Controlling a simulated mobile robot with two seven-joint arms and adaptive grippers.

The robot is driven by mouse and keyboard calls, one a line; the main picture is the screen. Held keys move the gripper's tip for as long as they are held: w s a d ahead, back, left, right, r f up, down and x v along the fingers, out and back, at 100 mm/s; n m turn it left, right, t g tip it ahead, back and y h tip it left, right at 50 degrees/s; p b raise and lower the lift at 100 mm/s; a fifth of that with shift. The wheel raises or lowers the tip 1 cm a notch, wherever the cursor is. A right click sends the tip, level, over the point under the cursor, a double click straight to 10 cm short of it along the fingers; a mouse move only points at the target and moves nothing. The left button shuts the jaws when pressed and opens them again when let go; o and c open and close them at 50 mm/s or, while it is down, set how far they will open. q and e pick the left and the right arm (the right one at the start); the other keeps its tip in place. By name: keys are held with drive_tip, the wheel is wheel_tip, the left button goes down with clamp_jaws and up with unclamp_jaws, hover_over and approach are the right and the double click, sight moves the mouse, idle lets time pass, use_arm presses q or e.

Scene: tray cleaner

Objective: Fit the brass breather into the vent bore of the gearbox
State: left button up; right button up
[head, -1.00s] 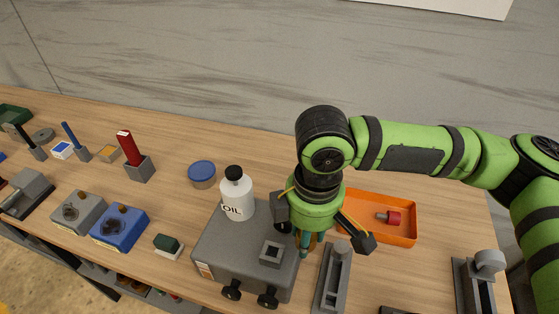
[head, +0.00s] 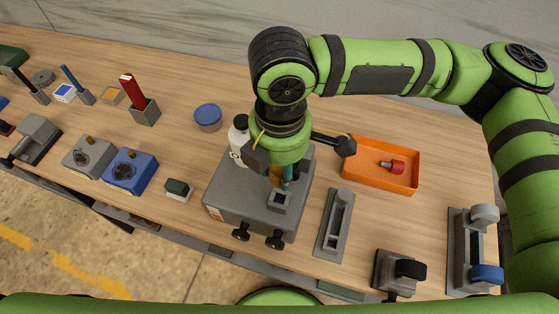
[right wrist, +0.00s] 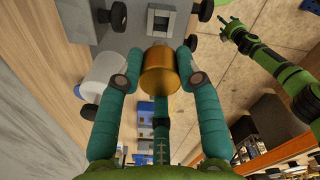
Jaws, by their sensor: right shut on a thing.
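My right gripper (head: 281,183) points down over the large grey box, which I take as the gearbox (head: 225,197). Its teal fingers are shut on the brass breather (right wrist: 160,72), a smooth cylinder between the fingertips in the right wrist view. A raised square collar with a dark opening, which looks like the vent bore (head: 279,201), is on the box top. It also shows in the wrist view (right wrist: 160,20), apart from the breather. The breather's lower end is hard to see. My left gripper (right wrist: 238,35) shows small in the wrist view; its jaws are unclear.
A white oil bottle (head: 238,150) stands beside my right gripper, partly hidden. An orange tray (head: 405,184) with a red part (head: 391,167) is to the right. A grey slotted block (head: 334,222) stands closer. Blue (head: 130,171) and grey castings (head: 88,157) are at left.

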drive_tip(key=b, duration=0.2)
hover_over(280, 192)
drive_tip(key=s, duration=0.2)
drive_tip(key=shift+w+f, duration=0.15)
drive_tip(key=shift+f, duration=1.2)
drive_tip(key=shift+w+f, duration=0.1)
drive_tip(key=shift+f, duration=1.2)
drive_tip(key=shift+p, duration=0.35)
drive_tip(key=shift+p, duration=0.5)
drive_tip(key=shift+p, duration=0.3)
drive_tip(key=shift+f+b, duration=0.95)
drive_tip(key=shift+f, duration=1.15)
drive_tip(key=o, duration=1.2)
